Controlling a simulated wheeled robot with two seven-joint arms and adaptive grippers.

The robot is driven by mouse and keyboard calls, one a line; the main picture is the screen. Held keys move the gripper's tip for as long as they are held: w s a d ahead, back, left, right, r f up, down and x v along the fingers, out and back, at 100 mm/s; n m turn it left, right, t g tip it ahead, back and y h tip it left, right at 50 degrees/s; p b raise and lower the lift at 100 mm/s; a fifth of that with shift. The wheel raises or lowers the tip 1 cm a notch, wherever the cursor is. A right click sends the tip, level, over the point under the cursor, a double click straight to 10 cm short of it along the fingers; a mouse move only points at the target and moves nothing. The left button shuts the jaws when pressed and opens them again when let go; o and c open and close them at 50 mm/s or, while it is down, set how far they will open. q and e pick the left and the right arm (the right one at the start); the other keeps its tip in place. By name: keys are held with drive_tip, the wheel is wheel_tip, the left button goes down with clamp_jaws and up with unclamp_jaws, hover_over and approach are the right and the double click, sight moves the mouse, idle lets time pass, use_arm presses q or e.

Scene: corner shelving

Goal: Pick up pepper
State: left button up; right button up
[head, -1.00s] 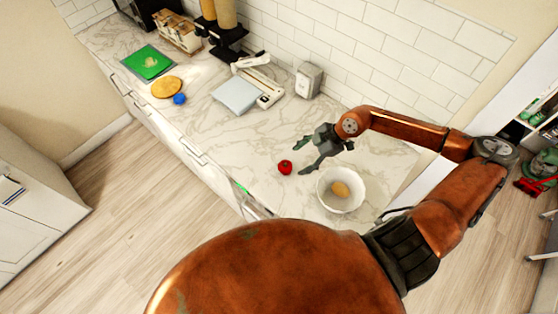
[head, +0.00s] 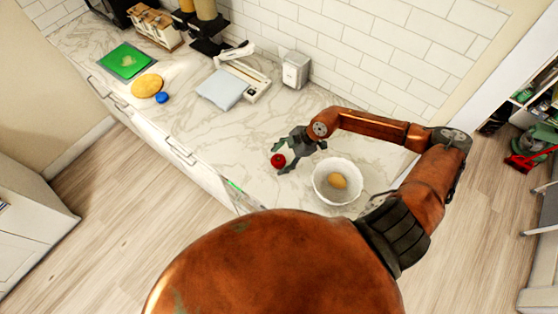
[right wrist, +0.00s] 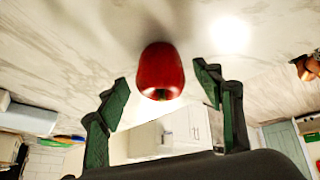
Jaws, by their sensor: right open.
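The pepper (head: 278,160) is small and red and rests on the marble counter near its front edge. My right gripper (head: 281,158) is open, with its fingertips on either side of the pepper in the head view. In the right wrist view the pepper (right wrist: 161,72) sits centred between the spread green fingers (right wrist: 163,84), with a visible gap on each side. Neither finger appears to touch it. My left gripper is not in view.
A white bowl (head: 321,190) holding a brownish-yellow item (head: 337,181) stands right of the pepper. A scale-like device (head: 222,90), a blue object (head: 161,97), a round yellow item (head: 147,85) and a green board (head: 125,61) lie further left. Counter between is clear.

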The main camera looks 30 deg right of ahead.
drive_tip(key=shift+w+a+f, duration=0.15)
drive_tip(key=shift+a+f, duration=0.1)
drive_tip(key=shift+f, duration=0.3)
drive_tip(key=shift+c, duration=0.5)
drive_tip(key=c, duration=1.1)
drive_tip(key=shift+r, duration=0.1)
